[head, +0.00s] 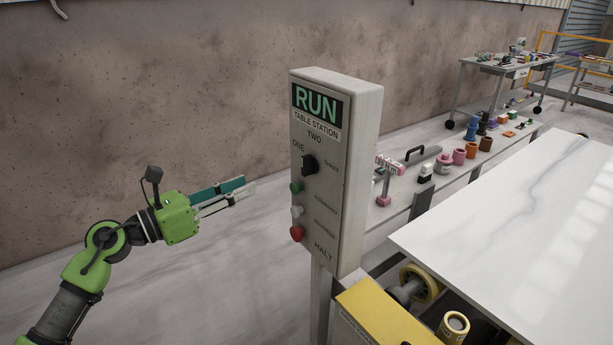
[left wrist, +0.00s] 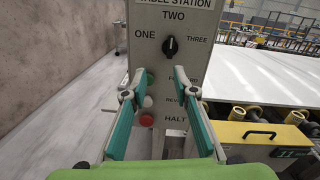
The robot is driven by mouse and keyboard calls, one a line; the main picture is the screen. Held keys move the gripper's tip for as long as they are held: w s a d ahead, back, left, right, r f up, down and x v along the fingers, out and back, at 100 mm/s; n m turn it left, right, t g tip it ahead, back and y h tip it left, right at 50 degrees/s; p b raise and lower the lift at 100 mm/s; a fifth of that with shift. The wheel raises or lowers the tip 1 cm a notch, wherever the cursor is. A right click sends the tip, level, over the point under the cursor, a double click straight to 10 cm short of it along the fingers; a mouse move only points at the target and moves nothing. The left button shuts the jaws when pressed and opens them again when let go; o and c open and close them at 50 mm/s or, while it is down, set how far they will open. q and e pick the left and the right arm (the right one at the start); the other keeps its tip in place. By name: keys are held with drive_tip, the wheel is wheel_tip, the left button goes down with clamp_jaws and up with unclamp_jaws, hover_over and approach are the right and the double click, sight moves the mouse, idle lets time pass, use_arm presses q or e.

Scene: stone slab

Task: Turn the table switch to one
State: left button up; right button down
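The table switch is a black rotary knob (head: 309,164) on the front of a grey control box (head: 361,150) labelled TABLE STATION. Positions ONE, TWO and THREE are printed left, above and right of it. In the left wrist view the knob (left wrist: 169,46) stands upright, its light mark toward TWO. My left gripper (head: 249,187) is to the left of the box, pointing at its face, apart from it. The left wrist view shows its teal fingers (left wrist: 157,74) spread and empty, with the knob beyond and above the tips. My right gripper is not in view.
Below the knob are a green button (head: 296,187), a pale button (head: 296,211) and a red HALT button (head: 296,233). The box's screen (head: 317,104) reads RUN. A white stone slab (head: 520,225) lies to the right. Floor left of the box is clear.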

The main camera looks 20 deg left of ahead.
use_arm(q)
drive_tip(key=d+r+m, duration=0.1)
drive_tip(key=m, duration=0.1)
drive_tip(key=p, duration=0.3)
approach(302, 164)
drive_tip(key=shift+g+h, duration=0.3)
drive_tip(key=shift+g, duration=0.1)
drive_tip(key=x, duration=0.2)
drive_tip(key=p+x, duration=0.1)
drive_tip(key=x, duration=0.5)
drive_tip(key=shift+w+a+r+p, duration=0.15)
drive_tip(key=shift+w+r+p, duration=0.1)
drive_tip(key=shift+p, duration=0.1)
drive_tip(key=shift+w+d+f, duration=0.1)
drive_tip(key=shift+w+d, duration=0.25)
clamp_jaws()
